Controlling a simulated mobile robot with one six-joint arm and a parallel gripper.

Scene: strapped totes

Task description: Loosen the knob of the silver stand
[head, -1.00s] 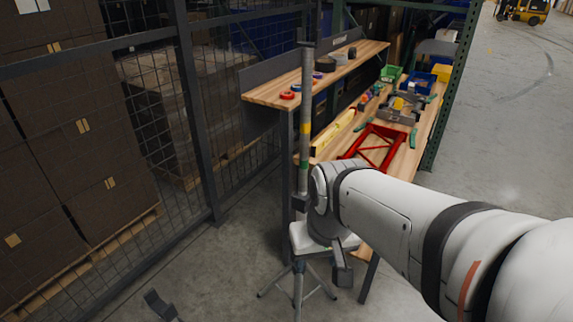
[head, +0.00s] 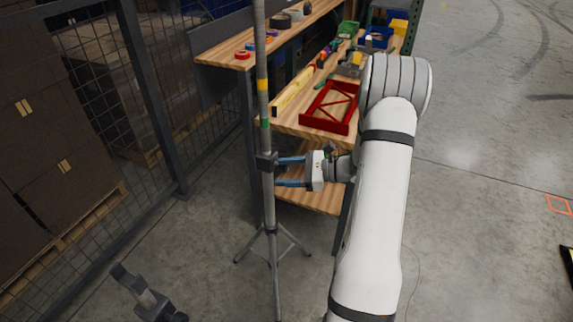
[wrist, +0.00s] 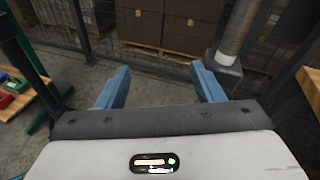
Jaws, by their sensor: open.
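The silver stand (head: 265,205) is an upright pole on splayed tripod legs, with yellow and green bands. A dark collar (head: 266,162) sits partway up the pole; I cannot make out a separate knob on it. My gripper (head: 279,172) reaches in from the right at collar height, its blue fingers open and their tips close to the pole. In the wrist view the stand's pole (wrist: 239,28) and dark collar (wrist: 224,70) are just right of the right finger. Nothing shows between the fingers (wrist: 160,68); I cannot tell whether the right finger touches the collar.
A wooden workbench (head: 290,122) stands behind the stand, with a red frame (head: 329,108), a yellow level (head: 292,92) and bins. A mesh fence (head: 147,95) and stacked boxes (head: 30,130) are to the left. Open floor (head: 490,220) lies to the right.

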